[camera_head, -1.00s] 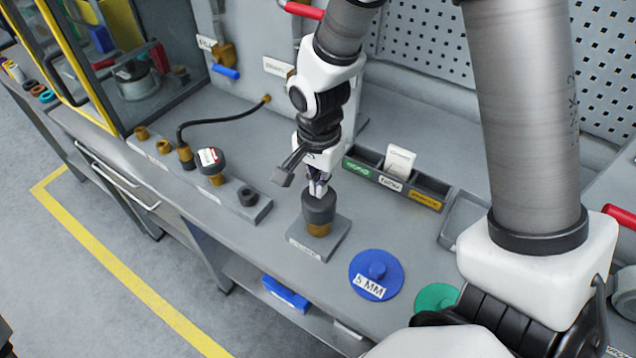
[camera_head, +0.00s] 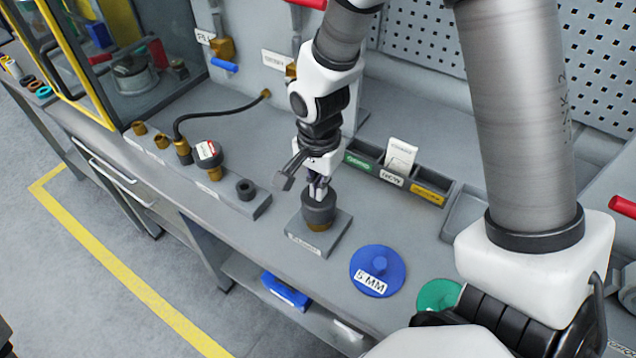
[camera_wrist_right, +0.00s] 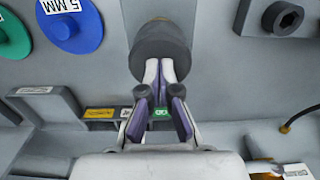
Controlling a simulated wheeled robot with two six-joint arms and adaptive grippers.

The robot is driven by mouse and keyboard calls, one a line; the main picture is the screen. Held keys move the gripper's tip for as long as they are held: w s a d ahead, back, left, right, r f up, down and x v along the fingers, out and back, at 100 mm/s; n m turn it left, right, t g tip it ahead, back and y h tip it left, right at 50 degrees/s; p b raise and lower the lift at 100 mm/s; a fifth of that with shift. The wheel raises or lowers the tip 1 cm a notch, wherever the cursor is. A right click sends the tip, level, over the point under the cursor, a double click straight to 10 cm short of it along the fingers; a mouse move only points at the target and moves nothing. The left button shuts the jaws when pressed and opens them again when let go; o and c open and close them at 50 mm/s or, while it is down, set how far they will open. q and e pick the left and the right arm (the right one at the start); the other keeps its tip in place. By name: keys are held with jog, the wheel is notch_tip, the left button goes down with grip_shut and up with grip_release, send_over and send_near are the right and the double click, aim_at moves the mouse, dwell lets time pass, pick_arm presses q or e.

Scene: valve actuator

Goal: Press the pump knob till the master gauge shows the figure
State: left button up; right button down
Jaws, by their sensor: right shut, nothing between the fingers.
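The pump knob (camera_head: 319,205) is a dark grey cylinder over a brass collar, on a grey base plate (camera_head: 333,240) near the bench front. My right gripper (camera_head: 319,186) points down onto the knob's top, its fingers shut and empty. In the right wrist view, the fingertips (camera_wrist_right: 162,67) meet the knob (camera_wrist_right: 160,40) and appear to touch it. A dark round gauge (camera_head: 208,154) with a white and red face stands to the left on a brass fitting. I cannot tell whether it is the master gauge, and its reading is too small. My left gripper is out of view.
A blue "5 MM" disc (camera_head: 378,270) and a green disc (camera_head: 437,295) lie right of the knob. A labelled bin row (camera_head: 418,184) stands behind. A grey block with a dark socket (camera_head: 246,189) and a black hose (camera_head: 215,112) are left.

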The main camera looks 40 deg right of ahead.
jog(key=shift+f+b, duration=0.95)
jog(key=shift+f, duration=0.55)
notch_tip(320, 180, up, 7)
jog(key=p, duration=0.7)
jog(key=shift+r, duration=0.1)
jog(key=shift+f+b, duration=0.25)
jog(key=shift+b, duration=0.05)
dwell(0.7)
jog(key=shift+f+b, duration=1.1)
jog(key=shift+f, duration=0.45)
jog(key=shift+r, duration=0.1)
jog(key=shift+r+p, duration=1.65)
jog(key=shift+p, duration=0.05)
